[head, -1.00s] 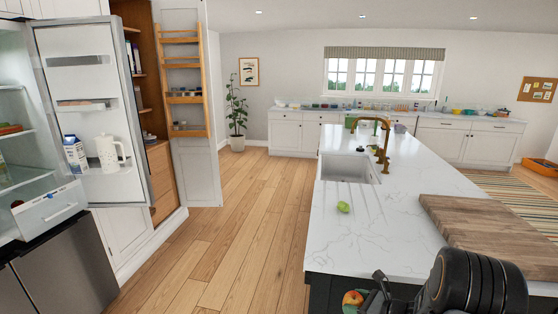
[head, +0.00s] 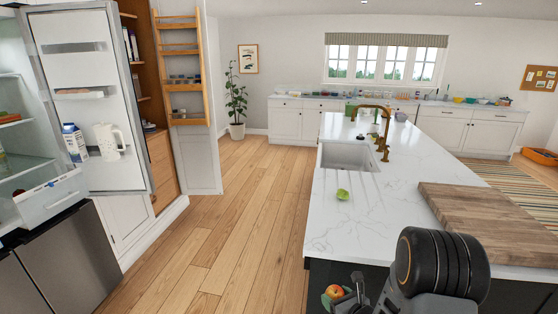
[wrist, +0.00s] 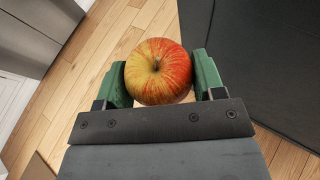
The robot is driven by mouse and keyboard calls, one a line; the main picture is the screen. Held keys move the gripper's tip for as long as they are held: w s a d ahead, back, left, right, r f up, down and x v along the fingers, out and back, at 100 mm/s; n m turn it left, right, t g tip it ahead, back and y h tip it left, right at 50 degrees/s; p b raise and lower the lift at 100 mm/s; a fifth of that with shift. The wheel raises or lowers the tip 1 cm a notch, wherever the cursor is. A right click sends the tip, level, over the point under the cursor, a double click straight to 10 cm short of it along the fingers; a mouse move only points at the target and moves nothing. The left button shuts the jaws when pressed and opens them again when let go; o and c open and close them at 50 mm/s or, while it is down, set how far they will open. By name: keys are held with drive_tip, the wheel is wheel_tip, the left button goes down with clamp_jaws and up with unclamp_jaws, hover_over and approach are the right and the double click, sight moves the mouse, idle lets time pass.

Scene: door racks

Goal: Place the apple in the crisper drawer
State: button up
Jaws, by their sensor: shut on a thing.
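A red and yellow apple (wrist: 158,70) sits between the green fingers of my gripper (wrist: 160,80) in the wrist view, with both fingers against its sides. In the head view the apple (head: 334,291) shows low beside the front of the island, held by my gripper (head: 340,298) above the wooden floor. The crisper drawer (head: 50,197) is at the left, low in the open fridge. It looks pulled out, with its white front forward of the shelves. The inside of the drawer is mostly hidden.
The open fridge door (head: 90,100) holds a carton (head: 74,142) and a white pitcher (head: 108,141). The marble-topped island (head: 350,225) bears a green item (head: 342,194) and a wooden board (head: 490,215). Free floor (head: 225,220) lies between fridge and island.

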sight(338, 288)
drive_tip(key=shift+m+t+h, duration=0.4)
drive_tip(key=shift+m+h, duration=0.4)
drive_tip(key=r, duration=0.1)
drive_tip(key=w+r, duration=0.1)
drive_tip(key=r, duration=0.3)
drive_tip(key=shift+w+d+r, duration=0.15)
drive_tip(key=shift+w+d, duration=0.1)
drive_tip(key=shift+d, duration=0.1)
drive_tip(key=r, duration=0.3)
drive_tip(key=a+r, duration=0.1)
drive_tip(key=r, duration=0.1)
drive_tip(key=shift+w+a+r, duration=0.1)
drive_tip(key=shift+w+r, duration=0.1)
drive_tip(key=shift+w, duration=0.15)
drive_tip(key=shift+a+r, duration=0.2)
drive_tip(key=shift+r, duration=0.05)
drive_tip(key=shift+a, duration=0.1)
